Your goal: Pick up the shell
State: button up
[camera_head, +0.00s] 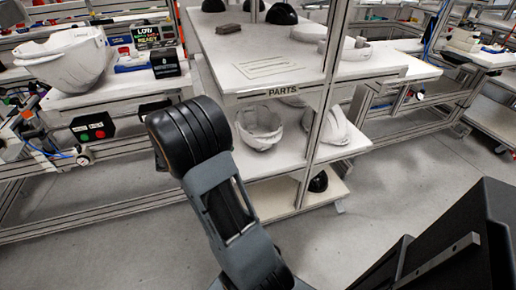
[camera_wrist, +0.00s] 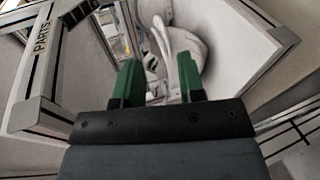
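Two white helmet shells sit on the middle shelf of the PARTS rack in the head view: the left shell (camera_head: 260,127) and the right shell (camera_head: 338,126), partly behind a rack post. In the wrist view a white shell (camera_wrist: 183,42) shows beyond my gripper (camera_wrist: 160,80), partly hidden by the green fingers. I cannot tell which of the two it is. My gripper is open, its fingers apart, with nothing visibly held between them. The head view shows my arm in front of the rack, but the gripper is hidden there.
The PARTS rack (camera_head: 275,93) has metal posts and an upper shelf above the shells. In the wrist view its labelled frame (camera_wrist: 40,115) is at left, and a white shelf panel (camera_wrist: 245,50) is at right. A larger white shell (camera_head: 68,60) stands on the left bench.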

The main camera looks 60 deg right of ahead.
aim_at(263, 143)
jog(key=w+d+f+h+b, duration=0.2)
jog(key=d+f+h+b, duration=0.15)
jog(key=d+f, duration=0.2)
jog(key=b+x, duration=0.1)
jog(key=x, duration=1.1)
jog(key=shift+s+d+g, duration=0.25)
jog(key=shift+d+g, duration=0.05)
jog(key=shift+f, duration=0.1)
jog(key=shift+c, duration=0.4)
grip_shut()
dwell(0.4)
